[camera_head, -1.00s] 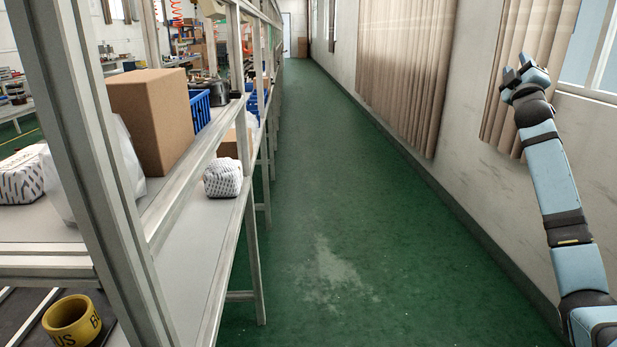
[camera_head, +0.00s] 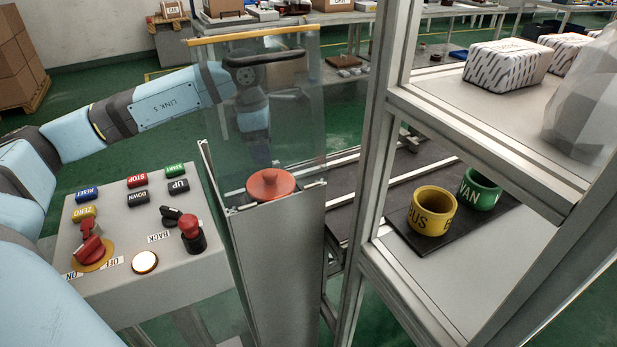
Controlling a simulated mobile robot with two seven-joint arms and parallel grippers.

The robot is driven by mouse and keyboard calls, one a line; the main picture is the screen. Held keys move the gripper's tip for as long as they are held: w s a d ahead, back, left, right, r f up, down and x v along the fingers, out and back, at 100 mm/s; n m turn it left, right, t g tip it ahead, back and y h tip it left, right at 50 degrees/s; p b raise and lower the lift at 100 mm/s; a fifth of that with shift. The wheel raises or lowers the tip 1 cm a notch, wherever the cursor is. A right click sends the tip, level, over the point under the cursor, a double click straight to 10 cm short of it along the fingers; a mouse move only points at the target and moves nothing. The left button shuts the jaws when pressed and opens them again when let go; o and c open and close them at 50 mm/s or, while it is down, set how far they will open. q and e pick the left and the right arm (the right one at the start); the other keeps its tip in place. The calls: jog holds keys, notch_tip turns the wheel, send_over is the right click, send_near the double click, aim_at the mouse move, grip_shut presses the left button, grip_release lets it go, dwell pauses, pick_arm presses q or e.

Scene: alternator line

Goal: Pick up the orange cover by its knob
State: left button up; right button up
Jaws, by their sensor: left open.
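The orange cover (camera_head: 270,187) is a round reddish-orange disc with a small knob on top. It sits upright on top of the grey metal housing, at the middle of the head view. My left arm reaches in from the left. My left gripper (camera_head: 256,138) hangs above and slightly left of the cover, pointing down, apart from the knob. It is open and empty. A clear panel overlaps it in the view, so its fingertips show poorly. My right gripper is out of view.
The clear panel (camera_head: 300,105) with a yellow top edge stands by the cover. A control box (camera_head: 120,225) with coloured buttons and red knobs is at the left. A metal shelf frame (camera_head: 372,150) rises at the right, with yellow (camera_head: 432,222) and green (camera_head: 472,200) rings on its lower level.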

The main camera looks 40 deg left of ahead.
pick_arm(q)
jog(key=f, duration=0.2)
jog(key=f+b, duration=0.1)
jog(key=f, duration=0.2)
jog(key=d+f, duration=0.1)
jog(key=f, duration=0.1)
jog(key=shift+w+f, duration=0.2)
jog(key=c, duration=1)
